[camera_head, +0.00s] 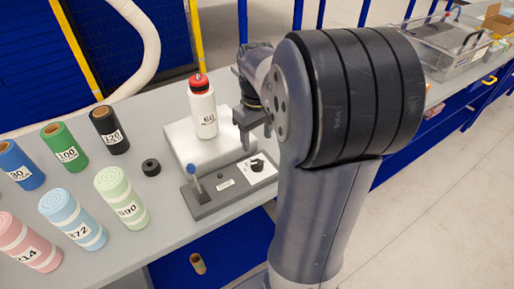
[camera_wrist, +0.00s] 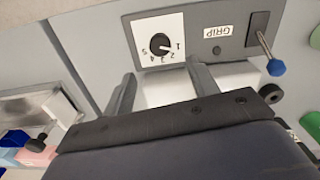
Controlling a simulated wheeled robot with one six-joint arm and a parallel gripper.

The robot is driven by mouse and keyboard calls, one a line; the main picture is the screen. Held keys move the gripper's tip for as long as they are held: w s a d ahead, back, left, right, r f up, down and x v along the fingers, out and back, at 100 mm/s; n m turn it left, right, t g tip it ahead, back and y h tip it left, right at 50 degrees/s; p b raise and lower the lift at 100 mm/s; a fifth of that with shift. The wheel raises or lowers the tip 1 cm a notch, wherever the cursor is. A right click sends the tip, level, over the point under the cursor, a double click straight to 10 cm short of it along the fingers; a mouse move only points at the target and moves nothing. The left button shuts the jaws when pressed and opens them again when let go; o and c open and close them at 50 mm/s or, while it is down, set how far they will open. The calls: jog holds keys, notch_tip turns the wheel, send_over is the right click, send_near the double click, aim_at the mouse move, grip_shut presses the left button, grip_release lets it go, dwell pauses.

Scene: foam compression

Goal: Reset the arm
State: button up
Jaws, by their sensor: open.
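My gripper (camera_head: 250,128) is open in the head view, at the right of a white bottle (camera_head: 204,113) with a red cap and a "60" label. A small gap seems to lie between them. In the wrist view the two fingers of my gripper (camera_wrist: 163,86) are spread apart with nothing between them. My arm's large dark joint and grey link fill the right of the head view and hide part of the table.
The bottle stands on a pale block (camera_head: 185,150). In front is a grey control panel (camera_head: 212,204) with a dial (camera_wrist: 160,44) and a blue-tipped lever (camera_wrist: 276,67). Numbered foam rolls, including a light green one (camera_head: 120,195), stand left. A clear bin (camera_head: 440,55) is at right.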

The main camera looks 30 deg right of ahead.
aim_at(257, 163)
jog(key=shift+r, duration=0.65)
notch_tip(257, 163, down, 11)
jog(key=shift+r, duration=0.1)
dwell(0.7)
